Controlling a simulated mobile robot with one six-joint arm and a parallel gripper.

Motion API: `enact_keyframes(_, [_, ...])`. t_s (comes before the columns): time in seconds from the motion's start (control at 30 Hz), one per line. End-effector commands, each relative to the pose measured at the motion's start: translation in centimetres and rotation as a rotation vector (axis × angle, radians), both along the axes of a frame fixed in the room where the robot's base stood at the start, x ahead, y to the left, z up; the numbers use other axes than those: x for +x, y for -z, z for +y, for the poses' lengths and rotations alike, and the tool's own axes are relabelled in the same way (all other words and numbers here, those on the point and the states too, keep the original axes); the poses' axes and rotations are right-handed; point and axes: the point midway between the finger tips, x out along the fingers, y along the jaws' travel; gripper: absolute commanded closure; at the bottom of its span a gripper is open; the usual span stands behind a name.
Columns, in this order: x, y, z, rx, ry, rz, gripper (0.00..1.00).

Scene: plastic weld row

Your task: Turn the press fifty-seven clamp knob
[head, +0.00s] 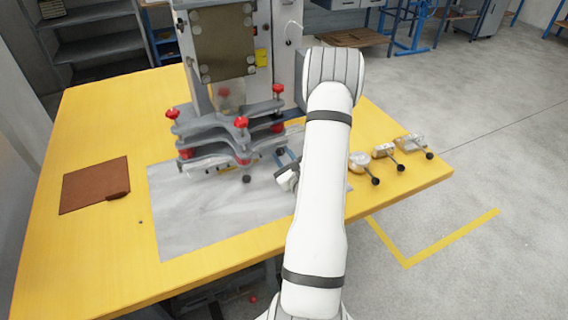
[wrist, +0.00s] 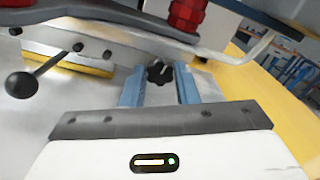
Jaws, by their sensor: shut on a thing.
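The press (head: 222,130) stands on the yellow table, with grey plates and several red knobs. In the wrist view a black star-shaped clamp knob (wrist: 158,74) sits between the blue fingers of my gripper (wrist: 159,88). My gripper is shut on this knob, at the right side of the press. In the head view my gripper (head: 286,160) is low beside the press, partly hidden by my white arm, and the clamp knob cannot be made out there. A black ball-ended lever (wrist: 22,84) shows left of the fingers in the wrist view.
Metal fixtures with black ball handles (head: 386,148) stand on the table right of my arm. A grey sheet (head: 190,220) lies under and before the press. A brown pad (head: 94,186) lies at left. A grey plate and red knob (wrist: 185,14) hang close above my fingers.

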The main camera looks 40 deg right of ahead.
Motion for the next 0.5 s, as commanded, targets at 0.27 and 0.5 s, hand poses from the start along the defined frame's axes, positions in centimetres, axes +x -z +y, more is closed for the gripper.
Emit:
enact_keyframes(0.27, [0.01,0.19,0.01,-0.133,0.001,0.031,0.95])
enact_keyframes(0.5, [0.02,0.01,0.01,-0.179,0.0,0.042,0.95])
